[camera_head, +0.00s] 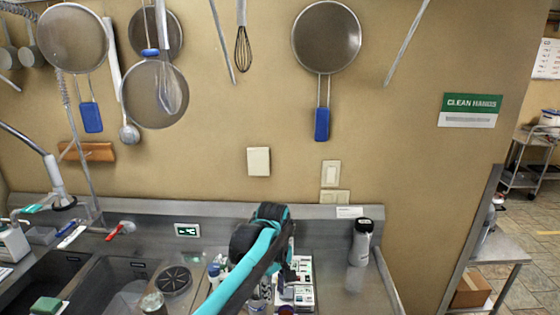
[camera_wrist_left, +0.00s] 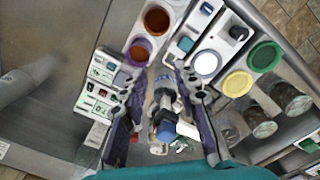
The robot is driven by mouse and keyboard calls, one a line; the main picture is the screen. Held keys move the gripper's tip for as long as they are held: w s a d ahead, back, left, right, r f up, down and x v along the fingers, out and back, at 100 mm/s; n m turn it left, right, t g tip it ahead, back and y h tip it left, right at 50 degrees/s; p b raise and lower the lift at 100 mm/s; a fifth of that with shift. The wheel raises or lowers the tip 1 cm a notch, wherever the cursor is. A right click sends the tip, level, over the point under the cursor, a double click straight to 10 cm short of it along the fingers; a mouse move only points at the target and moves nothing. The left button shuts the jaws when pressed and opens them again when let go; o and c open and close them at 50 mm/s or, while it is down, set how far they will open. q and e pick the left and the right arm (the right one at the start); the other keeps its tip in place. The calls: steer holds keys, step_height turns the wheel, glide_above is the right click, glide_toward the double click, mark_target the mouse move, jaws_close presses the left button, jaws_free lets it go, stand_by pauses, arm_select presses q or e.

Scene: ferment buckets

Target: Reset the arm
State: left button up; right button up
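My left arm, teal and black, reaches over the steel counter (camera_head: 335,240) in the head view. Its left gripper (camera_head: 286,284) points down above the counter, in front of a white device. In the left wrist view the two dark fingers of the gripper (camera_wrist_left: 157,78) are spread apart with nothing held between them. A bottle with a blue cap (camera_wrist_left: 166,130) shows in the gap, below the fingers; I see no contact with it. My right gripper is in neither view.
A grey cylindrical bottle (camera_head: 361,243) stands right of the arm. White devices with round colored lids (camera_wrist_left: 264,57) lie close around the gripper. Two sink basins (camera_head: 105,285) are on the left. Strainers (camera_head: 326,38) and a whisk (camera_head: 243,48) hang on the wall.

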arm_select(q)
steer(key=s+a+f+m+t+b, duration=0.1)
steer(key=s+a+m+t+b, duration=0.35)
steer(key=s+a, duration=0.7)
steer(key=s+a+f+m+t+b, duration=0.2)
steer(key=s+a+f+m, duration=0.2)
steer(key=s+f, duration=0.3)
steer(key=shift+s+a+f, duration=0.2)
steer(key=shift+s+a, duration=0.25)
steer(key=shift+s, duration=0.6)
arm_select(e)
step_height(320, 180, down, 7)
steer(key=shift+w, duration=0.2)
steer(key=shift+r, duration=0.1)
